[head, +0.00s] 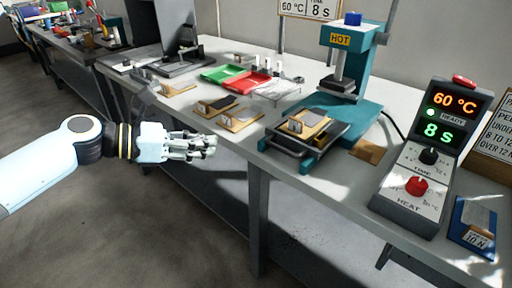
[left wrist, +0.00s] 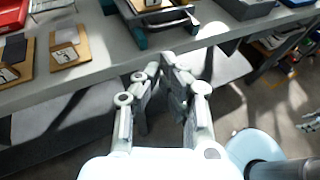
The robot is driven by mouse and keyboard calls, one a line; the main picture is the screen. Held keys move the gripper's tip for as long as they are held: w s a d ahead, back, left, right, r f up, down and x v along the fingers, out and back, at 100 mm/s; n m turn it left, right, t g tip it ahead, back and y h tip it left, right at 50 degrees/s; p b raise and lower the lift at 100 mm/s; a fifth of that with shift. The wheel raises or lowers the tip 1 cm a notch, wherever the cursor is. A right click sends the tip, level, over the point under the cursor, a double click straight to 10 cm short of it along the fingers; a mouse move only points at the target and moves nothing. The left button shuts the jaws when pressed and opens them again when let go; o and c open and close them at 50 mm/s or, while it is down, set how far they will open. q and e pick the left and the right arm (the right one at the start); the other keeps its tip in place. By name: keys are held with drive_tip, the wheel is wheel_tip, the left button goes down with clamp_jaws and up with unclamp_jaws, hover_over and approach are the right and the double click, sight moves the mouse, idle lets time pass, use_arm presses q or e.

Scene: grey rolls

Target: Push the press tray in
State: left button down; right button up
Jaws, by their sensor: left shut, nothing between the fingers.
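The press tray (head: 341,136) is dark with a bar handle at its front. It sticks out toward me from the teal press (head: 361,104). A wooden board with a grey piece (head: 309,124) lies on it. The tray also shows at the top of the left wrist view (left wrist: 160,18). My left gripper (head: 211,145) is shut and empty, in front of the bench edge and left of the tray, apart from it. In the left wrist view its fingers (left wrist: 157,75) point toward the bench. Grey fingers at that view's right edge seem to be my right gripper (left wrist: 310,121); their state is unclear.
A control box (head: 430,160) reading 60 °C, READY and 8 s stands right of the press. Wooden boards with samples (head: 240,119) and green and red trays (head: 253,82) lie left of it. The floor before the bench (head: 130,225) is clear.

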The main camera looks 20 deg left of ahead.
use_arm(q)
drive_tip(key=b+x, duration=0.1)
drive_tip(key=x, duration=1.1)
drive_tip(key=shift+w+f, duration=0.1)
drive_tip(key=w+d+b, duration=0.1)
drive_tip(key=w, duration=0.3)
drive_tip(key=w+d+b, duration=0.2)
drive_tip(key=w, duration=0.2)
drive_tip(key=w+d+b, duration=0.2)
drive_tip(key=w, duration=0.3)
drive_tip(key=shift+f, duration=0.2)
drive_tip(key=shift+w+r, duration=0.2)
drive_tip(key=shift+r, duration=0.1)
drive_tip(key=shift+r, duration=0.1)
